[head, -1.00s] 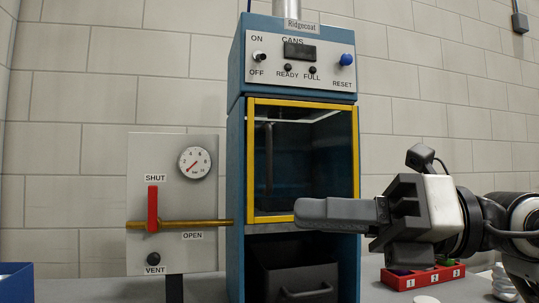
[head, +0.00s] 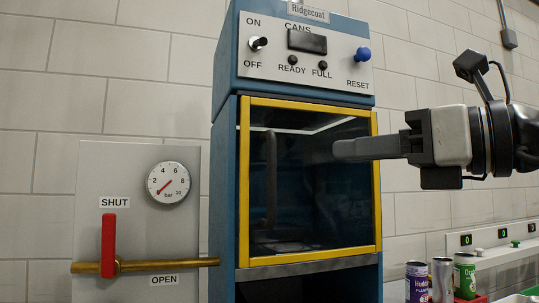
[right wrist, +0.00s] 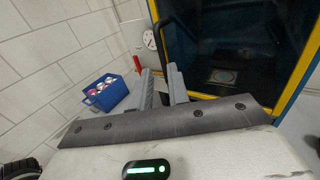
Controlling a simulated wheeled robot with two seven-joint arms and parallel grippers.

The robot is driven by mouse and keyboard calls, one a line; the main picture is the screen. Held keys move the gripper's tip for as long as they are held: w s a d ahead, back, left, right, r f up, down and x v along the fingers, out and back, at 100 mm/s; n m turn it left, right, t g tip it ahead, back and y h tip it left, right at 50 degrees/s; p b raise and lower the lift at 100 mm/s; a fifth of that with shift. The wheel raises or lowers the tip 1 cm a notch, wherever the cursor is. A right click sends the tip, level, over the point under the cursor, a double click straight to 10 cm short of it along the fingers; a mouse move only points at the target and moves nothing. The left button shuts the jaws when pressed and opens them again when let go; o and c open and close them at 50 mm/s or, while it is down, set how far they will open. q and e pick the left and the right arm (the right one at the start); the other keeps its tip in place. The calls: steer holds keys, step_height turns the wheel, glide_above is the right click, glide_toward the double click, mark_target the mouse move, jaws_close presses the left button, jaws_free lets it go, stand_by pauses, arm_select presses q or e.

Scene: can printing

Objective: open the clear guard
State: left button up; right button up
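The clear guard (head: 310,257) is a yellow-framed transparent panel on the front of the blue Ridgecoat machine (head: 226,180). It looks closed. Its dark vertical handle (head: 271,180) is near the left side of the panel. My right gripper (head: 340,149) points left in front of the guard's right half, to the right of the handle in the head view. In the right wrist view its two fingers (right wrist: 162,78) are apart with nothing between them, and the handle (right wrist: 162,40) shows beyond the tips. My left gripper is not in view.
A panel with a red lever (head: 108,245), a pressure gauge (head: 168,182) and a brass pipe stands left of the machine. Several cans (head: 442,278) are at lower right. A blue crate (right wrist: 106,92) with cans shows in the right wrist view.

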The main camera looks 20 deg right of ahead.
mark_target(275, 158)
steer(key=p+x, duration=0.2)
steer(key=x, duration=1.1)
jaws_close()
